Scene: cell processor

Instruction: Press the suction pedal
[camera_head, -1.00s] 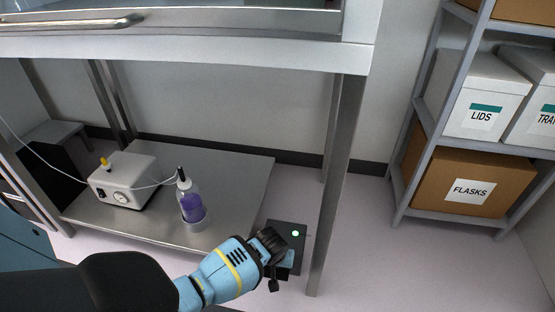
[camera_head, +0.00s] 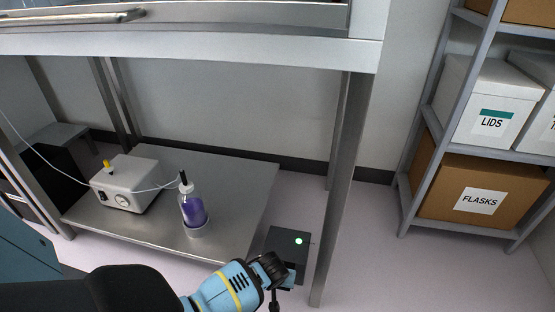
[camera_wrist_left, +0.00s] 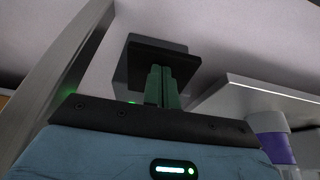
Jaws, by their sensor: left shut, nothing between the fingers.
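The suction pedal (camera_head: 289,242) is a dark grey box on the floor, beside the bench's front right leg, with a lit green light on top. In the left wrist view the pedal (camera_wrist_left: 148,55) shows as a dark block just beyond the fingers. My left gripper (camera_head: 275,270) is at the pedal's near side and covers part of it in the head view. In the left wrist view its fingers (camera_wrist_left: 160,86) are shut together and empty, and overlap the pedal's dark plate. I cannot tell whether they touch it. My right gripper is out of view.
A steel bench leg (camera_head: 338,190) stands just right of the pedal. The low shelf (camera_head: 245,185) on the left holds a white pump (camera_head: 125,183) and a bottle of purple liquid (camera_head: 193,210). A storage rack (camera_head: 403,190) with boxes stands at right. Floor between is clear.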

